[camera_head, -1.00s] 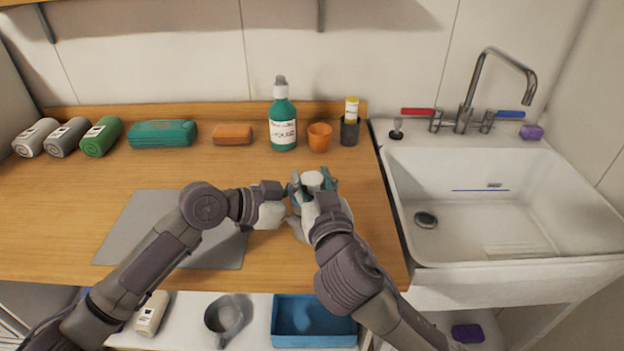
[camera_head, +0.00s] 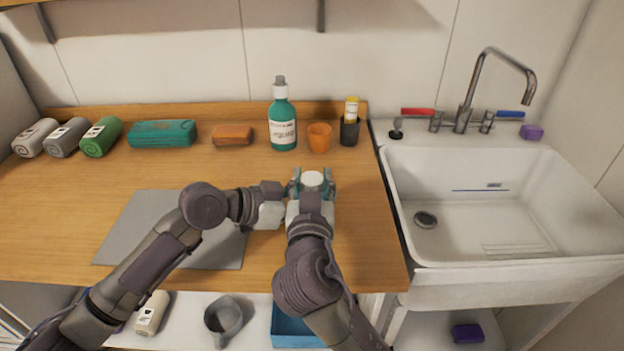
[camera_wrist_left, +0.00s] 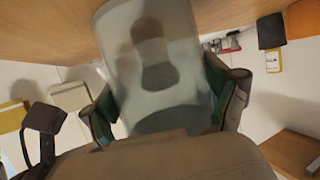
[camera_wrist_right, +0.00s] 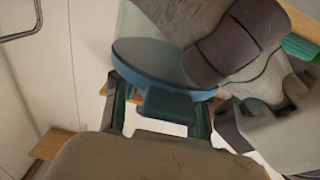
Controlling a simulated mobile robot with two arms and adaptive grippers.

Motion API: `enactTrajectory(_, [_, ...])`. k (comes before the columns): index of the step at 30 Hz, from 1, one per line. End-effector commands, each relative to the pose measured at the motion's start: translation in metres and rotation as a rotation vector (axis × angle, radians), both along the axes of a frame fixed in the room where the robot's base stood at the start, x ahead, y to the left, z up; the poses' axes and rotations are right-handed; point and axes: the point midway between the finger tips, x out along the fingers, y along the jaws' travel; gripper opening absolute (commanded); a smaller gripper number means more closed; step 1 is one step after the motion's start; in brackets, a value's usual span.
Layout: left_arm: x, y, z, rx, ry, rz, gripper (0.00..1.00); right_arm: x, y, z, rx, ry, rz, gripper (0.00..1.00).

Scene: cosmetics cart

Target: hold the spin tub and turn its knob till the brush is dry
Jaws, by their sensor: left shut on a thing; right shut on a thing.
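The spin tub (camera_wrist_left: 155,70) is a clear, cloudy cylinder in the left wrist view, with a dark blurred shape visible through its wall. My left gripper (camera_wrist_left: 168,108) is shut around its side, a finger on each side. In the right wrist view the tub has a blue lid (camera_wrist_right: 150,62) with a blue knob (camera_wrist_right: 168,105). My right gripper (camera_wrist_right: 160,108) is shut on that knob. In the head view my right gripper (camera_head: 313,178) is above the counter, with a pale round piece between its fingers. It and my arms hide most of the tub there. I cannot make out the brush.
A grey mat (camera_head: 125,228) lies left on the wooden counter (camera_head: 60,200). A green bottle (camera_head: 283,125), an orange cup (camera_head: 319,138) and a dark holder (camera_head: 350,131) stand behind. The white sink (camera_head: 480,205) is at right; a blue tray (camera_head: 290,330) sits below.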

Motion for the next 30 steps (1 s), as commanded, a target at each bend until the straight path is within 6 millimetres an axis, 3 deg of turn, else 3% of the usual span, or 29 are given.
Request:
enactTrajectory(1, [-0.0029, -0.0019, -0.001, 0.001, 0.003, -0.009, 0.39, 0.0011, -0.0011, 0.0014, -0.001, -0.004, -0.002, 0.45])
enactTrajectory(6, [-0.0021, -0.0013, -0.001, 0.001, 0.003, -0.006, 0.39, 0.0008, -0.0008, 0.0009, -0.001, -0.003, -0.001, 0.7])
enactTrajectory(17, [-0.0003, -0.0001, -0.0006, 0.0, 0.002, -0.001, 0.39, 0.0005, 0.0, 0.0009, -0.002, -0.005, 0.023, 0.7])
enactTrajectory(30, [0.0001, 0.0002, -0.0003, 0.001, 0.0, 0.0, 0.39, 0.0012, -0.0006, 0.002, -0.01, -0.012, 0.326, 0.7])
